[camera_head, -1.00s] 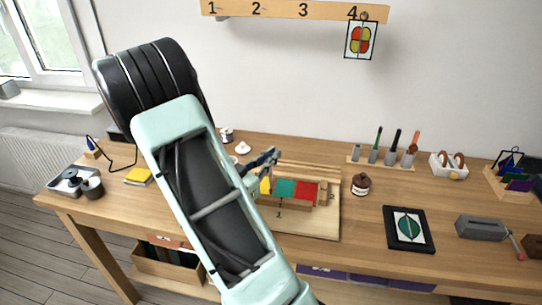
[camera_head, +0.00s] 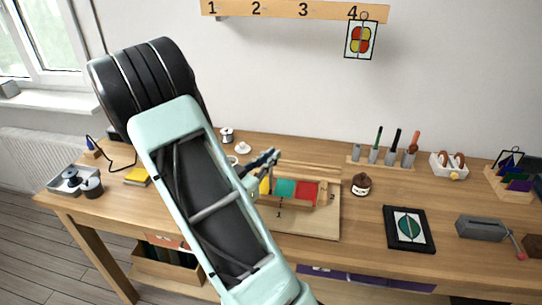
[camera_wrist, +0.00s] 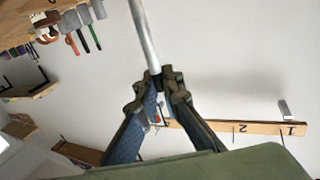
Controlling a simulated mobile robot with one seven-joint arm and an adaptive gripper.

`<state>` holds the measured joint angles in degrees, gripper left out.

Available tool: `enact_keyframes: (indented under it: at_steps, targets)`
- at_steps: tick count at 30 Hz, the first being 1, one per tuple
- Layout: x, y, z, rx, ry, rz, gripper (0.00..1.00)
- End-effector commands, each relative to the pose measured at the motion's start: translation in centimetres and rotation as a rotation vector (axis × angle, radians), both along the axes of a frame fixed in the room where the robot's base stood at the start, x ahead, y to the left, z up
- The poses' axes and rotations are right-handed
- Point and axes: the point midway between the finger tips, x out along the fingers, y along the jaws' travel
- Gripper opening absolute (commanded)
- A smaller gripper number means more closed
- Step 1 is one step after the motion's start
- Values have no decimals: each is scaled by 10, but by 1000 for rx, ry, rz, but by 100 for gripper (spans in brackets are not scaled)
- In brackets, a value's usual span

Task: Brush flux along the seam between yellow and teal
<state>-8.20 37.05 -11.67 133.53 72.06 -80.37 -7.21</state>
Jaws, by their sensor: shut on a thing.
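Yellow (camera_head: 265,186), teal (camera_head: 285,188) and red (camera_head: 307,191) glass pieces sit side by side in a wooden jig (camera_head: 315,226) in the head view. My arm covers the jig's left part. My gripper (camera_head: 268,158) is just behind and above the yellow piece. In the wrist view my gripper (camera_wrist: 160,88) is shut on a slim silver rod with a dark end (camera_wrist: 147,40), which looks like the flux brush. Its tip is out of frame, so I cannot tell whether it touches the seam.
A brown jar (camera_head: 361,185) stands right of the jig. A tool rack (camera_head: 375,163) is behind it. A black-framed panel (camera_head: 409,229) and a grey tool (camera_head: 480,228) lie to the right. A yellow block (camera_head: 137,177) and a tray (camera_head: 66,182) are at left.

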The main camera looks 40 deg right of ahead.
Motion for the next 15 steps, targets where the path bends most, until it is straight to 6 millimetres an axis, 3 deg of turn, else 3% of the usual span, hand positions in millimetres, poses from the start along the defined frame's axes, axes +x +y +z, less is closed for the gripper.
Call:
enact_keyframes:
  at_steps: [15]
  targets:
    - [-8,10,0,2,2,1,0]
